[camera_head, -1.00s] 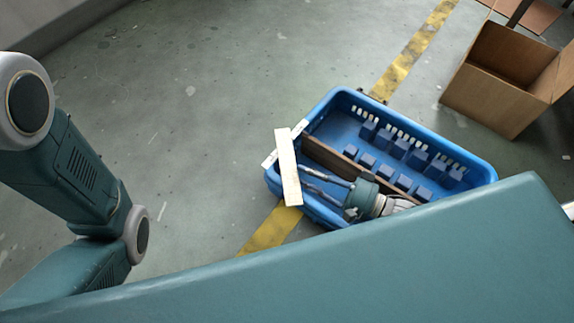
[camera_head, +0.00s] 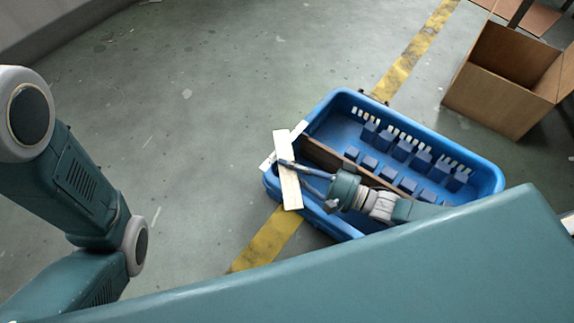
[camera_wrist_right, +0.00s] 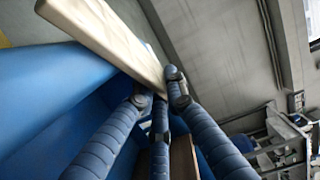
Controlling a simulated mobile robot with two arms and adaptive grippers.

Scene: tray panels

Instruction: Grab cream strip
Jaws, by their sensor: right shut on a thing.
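The cream strip (camera_head: 290,190) lies across the left end of the blue crate (camera_head: 481,165), slanting over the rim. A second pale strip (camera_head: 266,163) lies crosswise under it. My right gripper (camera_head: 287,169) reaches along the crate from the right, with its fingers at the cream strip and shut on it. In the right wrist view the cream strip (camera_wrist_right: 105,35) runs from top left to the fingertips of the right gripper (camera_wrist_right: 158,88). The exact finger contact is partly hidden. My left arm shows at the left, but its gripper is out of view.
The crate holds a brown lengthwise board (camera_head: 322,157) and several blue blocks (camera_head: 402,150). An open cardboard box (camera_head: 490,103) stands at the upper right. A yellow floor line (camera_head: 265,243) passes under the crate. Floor to the left is clear.

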